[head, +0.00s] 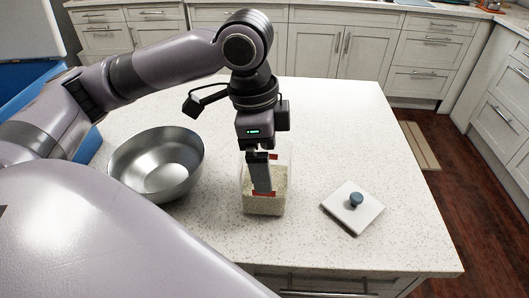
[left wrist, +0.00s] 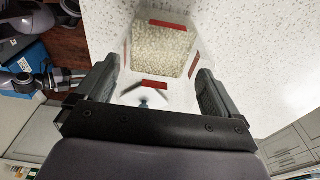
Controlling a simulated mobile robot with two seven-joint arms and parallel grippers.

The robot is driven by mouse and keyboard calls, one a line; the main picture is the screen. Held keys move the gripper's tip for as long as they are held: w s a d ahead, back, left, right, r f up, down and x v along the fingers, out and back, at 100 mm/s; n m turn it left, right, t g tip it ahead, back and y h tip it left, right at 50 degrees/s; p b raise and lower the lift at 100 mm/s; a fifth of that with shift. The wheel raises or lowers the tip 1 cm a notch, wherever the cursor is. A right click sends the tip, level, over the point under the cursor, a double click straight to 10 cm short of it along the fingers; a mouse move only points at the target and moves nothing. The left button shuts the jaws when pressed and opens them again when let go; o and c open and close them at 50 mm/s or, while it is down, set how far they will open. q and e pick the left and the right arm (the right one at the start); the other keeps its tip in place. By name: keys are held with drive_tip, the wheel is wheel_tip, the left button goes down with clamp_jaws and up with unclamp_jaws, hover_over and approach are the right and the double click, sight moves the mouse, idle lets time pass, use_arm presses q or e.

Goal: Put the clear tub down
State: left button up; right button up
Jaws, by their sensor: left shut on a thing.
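The clear tub (head: 270,207) has red marks on its walls and holds pale grains. It is upright over the near middle of the counter, and I cannot tell whether its base touches the surface. My left gripper (head: 262,188) points down at it and is shut on it, hiding part of the tub. In the left wrist view, the tub (left wrist: 160,50) sits between the two fingers of my left gripper (left wrist: 155,85).
A metal bowl (head: 157,163) stands on the counter (head: 330,120) left of the tub. A white square lid (head: 340,213) with a blue knob lies to the right. The counter behind the tub and lid is clear. The front edge is close to the tub.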

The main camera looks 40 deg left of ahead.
use_arm(q)
drive_tip(key=o, duration=1.5)
drive_tip(key=shift+o, duration=0.2)
wheel_tip(320, 180, up, 12)
drive_tip(key=a+p, duration=0.1)
drive_tip(key=shift+s+a+p, duration=0.15)
drive_tip(key=shift+s+p, duration=0.2)
drive_tip(key=shift+s, duration=0.05)
